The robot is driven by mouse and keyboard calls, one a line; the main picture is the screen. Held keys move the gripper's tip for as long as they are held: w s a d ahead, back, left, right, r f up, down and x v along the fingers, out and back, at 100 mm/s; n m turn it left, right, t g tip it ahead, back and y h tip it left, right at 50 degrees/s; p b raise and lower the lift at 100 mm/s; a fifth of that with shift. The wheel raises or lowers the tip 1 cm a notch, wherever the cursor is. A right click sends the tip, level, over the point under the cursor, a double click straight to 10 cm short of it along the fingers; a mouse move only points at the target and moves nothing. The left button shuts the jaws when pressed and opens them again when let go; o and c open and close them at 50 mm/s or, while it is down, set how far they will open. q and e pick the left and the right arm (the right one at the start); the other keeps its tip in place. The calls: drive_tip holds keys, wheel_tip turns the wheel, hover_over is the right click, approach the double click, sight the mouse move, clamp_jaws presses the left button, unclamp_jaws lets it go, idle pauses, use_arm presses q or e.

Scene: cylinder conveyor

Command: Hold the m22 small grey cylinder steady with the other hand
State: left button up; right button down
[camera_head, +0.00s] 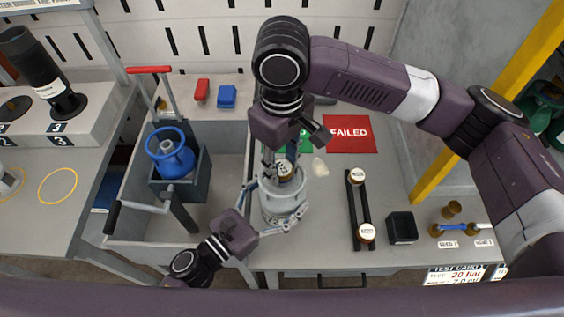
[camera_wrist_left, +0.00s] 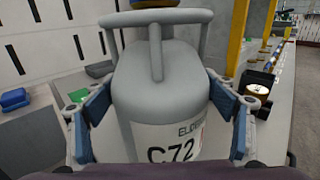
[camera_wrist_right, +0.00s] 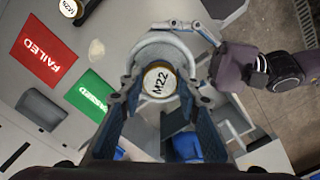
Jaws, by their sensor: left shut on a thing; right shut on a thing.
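The small grey cylinder (camera_head: 283,203) stands upright on the grey table, with a collar ring on top and a C72 label in the left wrist view (camera_wrist_left: 165,110). My left gripper (camera_head: 272,208) is shut around its body, with blue pads on both sides in the left wrist view (camera_wrist_left: 166,115). A brass-rimmed round fitting marked M22 (camera_wrist_right: 158,82) sits inside the collar, and it also shows in the head view (camera_head: 285,170). My right gripper (camera_wrist_right: 160,95) reaches down from above and is shut on this fitting. The fitting's lower part is hidden.
A red FAILED mat (camera_head: 351,133) and a green mat (camera_wrist_right: 91,95) lie behind the cylinder. To the right are a black rack (camera_head: 360,208) with two round fittings and a black bin (camera_head: 402,228). A cart (camera_head: 222,190) with a blue cylinder (camera_head: 172,155) stands to the left.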

drive_tip(key=shift+m, duration=0.4)
drive_tip(key=m, duration=0.3)
drive_tip(key=shift+s+m, duration=0.1)
drive_tip(key=shift+m, duration=1.2)
drive_tip(key=m, duration=0.2)
drive_tip(key=shift+a+m, duration=0.1)
drive_tip(key=shift+m, duration=0.3)
drive_tip(key=m, duration=0.3)
drive_tip(key=shift+m, duration=0.9)
drive_tip(key=m, duration=0.4)
